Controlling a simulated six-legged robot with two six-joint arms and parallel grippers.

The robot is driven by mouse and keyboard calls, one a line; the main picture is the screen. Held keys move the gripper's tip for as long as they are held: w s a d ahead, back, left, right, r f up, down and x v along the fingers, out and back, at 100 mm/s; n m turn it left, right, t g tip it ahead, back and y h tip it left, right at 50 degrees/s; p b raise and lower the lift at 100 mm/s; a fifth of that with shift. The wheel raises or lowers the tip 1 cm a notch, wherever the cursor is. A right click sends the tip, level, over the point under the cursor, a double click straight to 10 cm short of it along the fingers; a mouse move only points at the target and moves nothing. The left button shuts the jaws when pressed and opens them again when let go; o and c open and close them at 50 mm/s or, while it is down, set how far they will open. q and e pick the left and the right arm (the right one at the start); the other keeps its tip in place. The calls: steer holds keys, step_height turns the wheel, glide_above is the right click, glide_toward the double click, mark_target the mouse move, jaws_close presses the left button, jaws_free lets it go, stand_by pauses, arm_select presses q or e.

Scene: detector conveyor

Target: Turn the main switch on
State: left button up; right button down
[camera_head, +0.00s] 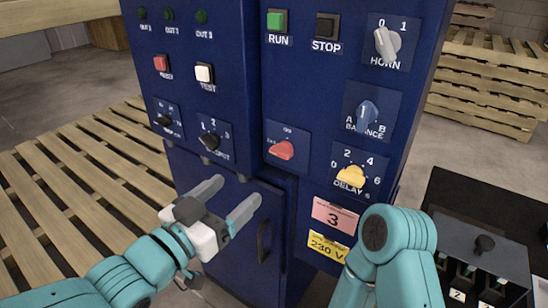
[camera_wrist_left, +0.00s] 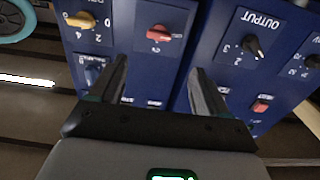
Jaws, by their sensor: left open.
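A red rotary knob (camera_head: 282,150) sits on a small plate with blurred marks, low on the blue cabinet front; it looks like the main switch. Its handle points roughly to the side, toward the mark at the left. In the left wrist view the red knob (camera_wrist_left: 158,33) appears upside down, beyond and roughly between the fingertips. My left gripper (camera_head: 236,192) is open and empty, below and left of the knob, apart from it. Its two fingers (camera_wrist_left: 160,70) also show in the left wrist view. My right arm shows at lower right; its gripper is not visible.
The OUTPUT knob (camera_head: 210,141) is left of the red knob. The yellow DELAY knob (camera_head: 351,176) and blue BALANCE knob (camera_head: 368,113) are right. A black door handle (camera_head: 263,242) is below. A wooden pallet (camera_head: 75,210) lies left; a dark box (camera_head: 480,262) stands right.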

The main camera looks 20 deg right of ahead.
mark_target(278, 155)
arm_select(q)
steer(key=p+x, duration=0.1)
steer(key=x, duration=1.3)
steer(key=shift+s, duration=0.1)
steer(key=c, duration=1)
